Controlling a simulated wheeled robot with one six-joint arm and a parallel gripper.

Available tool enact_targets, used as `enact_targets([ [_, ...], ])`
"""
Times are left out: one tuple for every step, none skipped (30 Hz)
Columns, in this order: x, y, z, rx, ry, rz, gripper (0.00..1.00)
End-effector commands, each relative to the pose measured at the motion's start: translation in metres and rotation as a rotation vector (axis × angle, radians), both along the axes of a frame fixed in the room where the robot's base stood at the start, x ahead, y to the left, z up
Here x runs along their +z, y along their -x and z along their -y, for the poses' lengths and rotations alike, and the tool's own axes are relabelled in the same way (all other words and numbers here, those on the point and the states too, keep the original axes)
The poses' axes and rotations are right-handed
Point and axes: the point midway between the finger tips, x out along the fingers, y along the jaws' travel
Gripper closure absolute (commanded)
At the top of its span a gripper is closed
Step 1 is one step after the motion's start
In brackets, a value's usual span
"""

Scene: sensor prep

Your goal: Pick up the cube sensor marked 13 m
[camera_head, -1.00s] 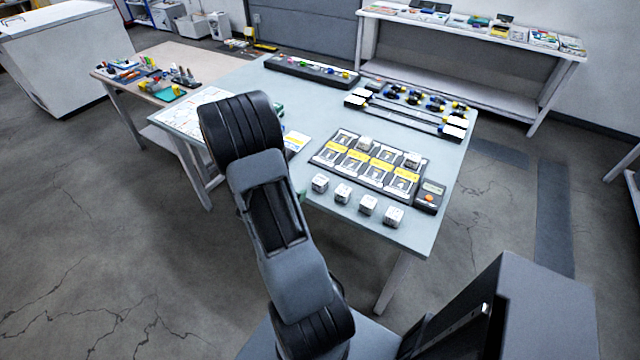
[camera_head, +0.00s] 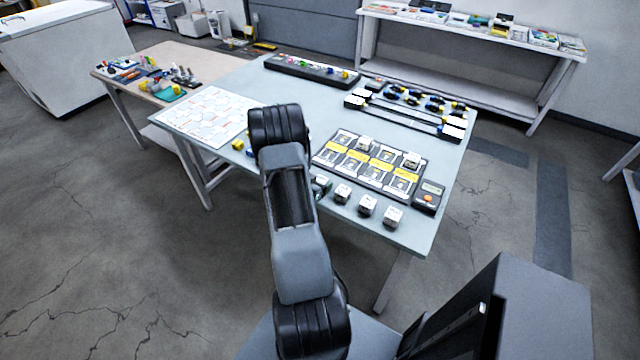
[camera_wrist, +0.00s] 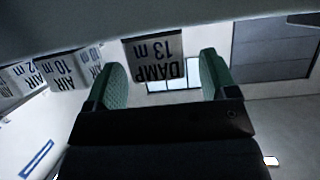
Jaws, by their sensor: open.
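The white cube sensor marked "DAMP 13 m" (camera_wrist: 155,62) shows upside down in the wrist view. It lines up between the green-padded fingers of my gripper (camera_wrist: 160,70), closer to the left finger, with a gap on the right. I cannot tell how deep it sits between them. My gripper is open. In the head view my arm covers most of the gripper, which is at the left end of the front row of cubes. The cube there is mostly hidden.
In the wrist view a cube marked "AIR 10 m" (camera_wrist: 65,70) and another cube (camera_wrist: 18,80) stand left. In the head view neighbouring cubes (camera_head: 367,205) line the table's front.

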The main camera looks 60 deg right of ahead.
Motion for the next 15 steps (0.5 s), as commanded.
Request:
enact_targets([
  [-0.002,0.002,0.007,-0.003,-0.001,0.0,0.21],
  [-0.003,0.002,0.01,-0.002,-0.001,-0.001,0.21],
  [-0.005,0.001,0.015,-0.002,-0.001,0.0,0.21],
  [-0.007,0.002,0.018,-0.002,-0.001,0.0,0.21],
  [-0.008,0.002,0.02,-0.002,-0.002,0.0,0.21],
  [-0.009,0.002,0.022,-0.001,-0.001,0.0,0.21],
  [-0.009,0.001,0.024,-0.001,-0.001,0.0,0.21],
  [-0.01,0.001,0.025,0.0,0.0,0.0,0.21],
  [-0.01,0.001,0.026,0.0,0.0,0.0,0.21],
  [-0.011,0.001,0.026,0.0,0.0,0.0,0.21],
  [-0.011,0.001,0.027,0.0,0.0,0.0,0.21],
  [-0.011,0.001,0.027,0.001,0.0,0.0,0.21],
  [-0.011,0.001,0.027,0.001,0.0,0.0,0.21],
  [-0.011,0.001,0.026,0.001,0.0,0.0,0.21],
  [-0.011,0.001,0.026,0.001,0.0,0.0,0.21],
])
